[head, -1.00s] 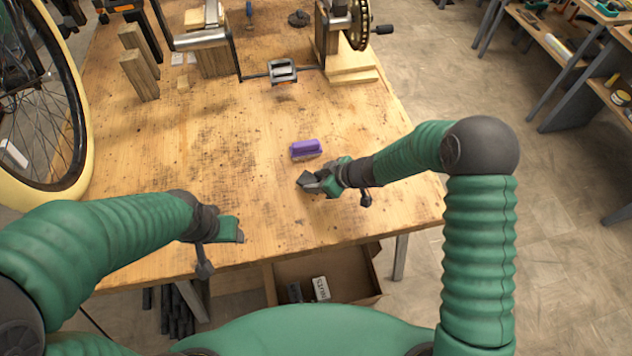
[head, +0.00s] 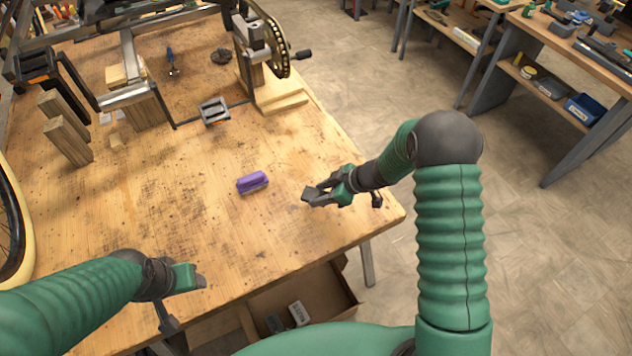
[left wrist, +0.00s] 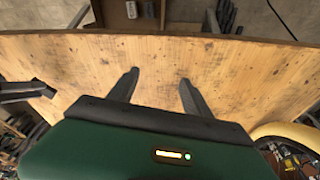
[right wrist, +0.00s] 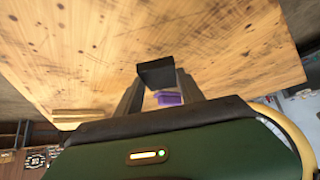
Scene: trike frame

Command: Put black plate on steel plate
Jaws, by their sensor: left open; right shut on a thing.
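My right gripper (head: 322,194) is shut on a small dark block-like piece, seemingly the black plate (right wrist: 157,73), and holds it over the right part of the workbench. In the right wrist view the piece sits across the fingertips. My left gripper (head: 190,278) is open and empty near the bench's front edge. Its two fingers also show apart in the left wrist view (left wrist: 156,82). Two small pale flat squares (head: 112,116) lie by the wooden blocks at the back left. I cannot tell whether either is the steel plate.
A purple block (head: 252,182) lies mid-bench (head: 190,205). Upright wooden blocks (head: 65,138), a pedal (head: 214,110) and the trike frame with its chainring (head: 276,48) stand farther back. An open drawer (head: 325,290) is below the front edge. The bench middle is largely clear.

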